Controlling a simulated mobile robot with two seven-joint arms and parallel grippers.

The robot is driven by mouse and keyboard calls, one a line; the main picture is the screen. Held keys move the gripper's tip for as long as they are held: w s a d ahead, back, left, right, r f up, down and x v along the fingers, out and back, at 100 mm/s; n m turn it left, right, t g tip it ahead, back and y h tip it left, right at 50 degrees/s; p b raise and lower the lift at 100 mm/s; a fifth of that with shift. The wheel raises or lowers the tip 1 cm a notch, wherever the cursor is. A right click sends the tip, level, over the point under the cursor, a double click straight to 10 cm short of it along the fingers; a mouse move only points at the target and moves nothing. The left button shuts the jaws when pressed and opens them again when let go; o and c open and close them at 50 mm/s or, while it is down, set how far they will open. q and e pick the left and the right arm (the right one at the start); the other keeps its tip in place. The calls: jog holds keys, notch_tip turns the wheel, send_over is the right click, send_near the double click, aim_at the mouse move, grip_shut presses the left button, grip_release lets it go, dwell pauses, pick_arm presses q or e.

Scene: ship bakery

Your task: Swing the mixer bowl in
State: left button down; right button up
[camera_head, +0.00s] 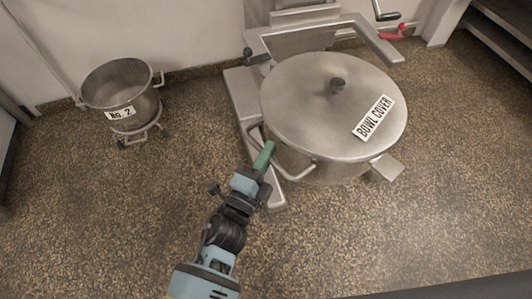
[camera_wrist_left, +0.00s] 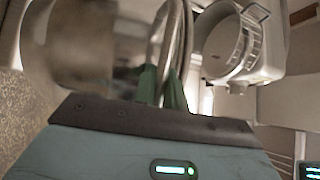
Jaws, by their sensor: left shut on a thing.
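The large steel mixer bowl (camera_head: 325,174) stands on the right in the head view, topped by a round lid (camera_head: 300,88) labelled BOWL COVER with a dark knob. Bent-rod handles project from its side, one at the front left (camera_head: 299,175). My left gripper (camera_head: 264,156) is at the bowl's left side, its green fingers shut on a rod handle. In the left wrist view the fingers (camera_wrist_left: 161,88) close around this looped metal rod (camera_wrist_left: 168,40). The exact contact is partly hidden by the fingers. My right gripper is not in view.
A smaller open bowl (camera_head: 118,88) labelled NO. 2 stands on a wheeled dolly at left. The mixer frame (camera_head: 240,95) with its base legs surrounds the bowl's back and left. A red-handled lever (camera_head: 392,35) is at back right. Speckled floor in front is clear.

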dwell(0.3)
pick_arm(q)
jog(key=c, duration=1.5)
grip_release()
jog(key=shift+o, duration=0.2)
jog(key=v, duration=0.7)
jog(key=shift+s+a+p, duration=0.15)
jog(key=shift+s+p, duration=0.2)
